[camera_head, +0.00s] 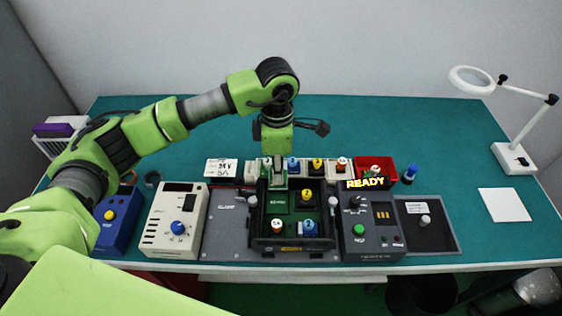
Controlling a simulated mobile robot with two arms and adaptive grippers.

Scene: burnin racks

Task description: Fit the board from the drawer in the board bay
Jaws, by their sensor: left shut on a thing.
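My left gripper (276,181) points down over the upper left of a black-framed bay (262,241) in the middle of the table. It is shut, at the upper edge of a green board (278,203) with white lettering. The fingers and the arm hide the exact grip, and I cannot tell whether the board is fully seated. Beside and below the board in the bay are a yellow-capped part (306,197), a red-capped part (277,226) and a blue-capped part (309,227). My right gripper is not in view.
A white box with a blue knob (177,229) stands left of the bay. A dark tester with a lit READY sign (366,183) stands right. Behind are several capped parts and a red bin (383,166). A magnifier lamp (513,158) stands far right. The back table is clear.

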